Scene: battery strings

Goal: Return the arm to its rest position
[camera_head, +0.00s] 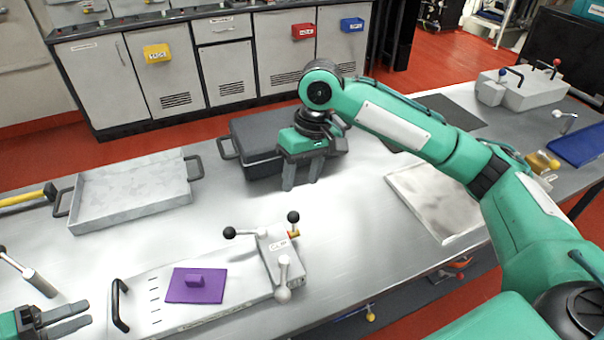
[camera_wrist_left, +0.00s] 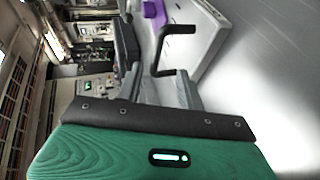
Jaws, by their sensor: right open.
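My right arm reaches across the table from the right. Its green gripper (camera_head: 302,185) points down with its two grey fingers apart and nothing between them. It is in front of a dark grey case (camera_head: 245,135) and hides part of it. My left gripper (camera_head: 88,313) is at the lower left edge, its two fingers apart and empty. In the left wrist view, its green body fills the bottom, and its fingers (camera_wrist_left: 155,70) point toward a black handle on a grey fixture.
A grey fixture (camera_head: 215,315) holds a purple plate (camera_head: 197,285) and black-knobbed levers. A metal tray (camera_head: 130,207) is at the left, with a yellow-handled tool beside it. A pale panel (camera_head: 435,205) lies under the right arm. The table middle (camera_head: 345,240) is clear.

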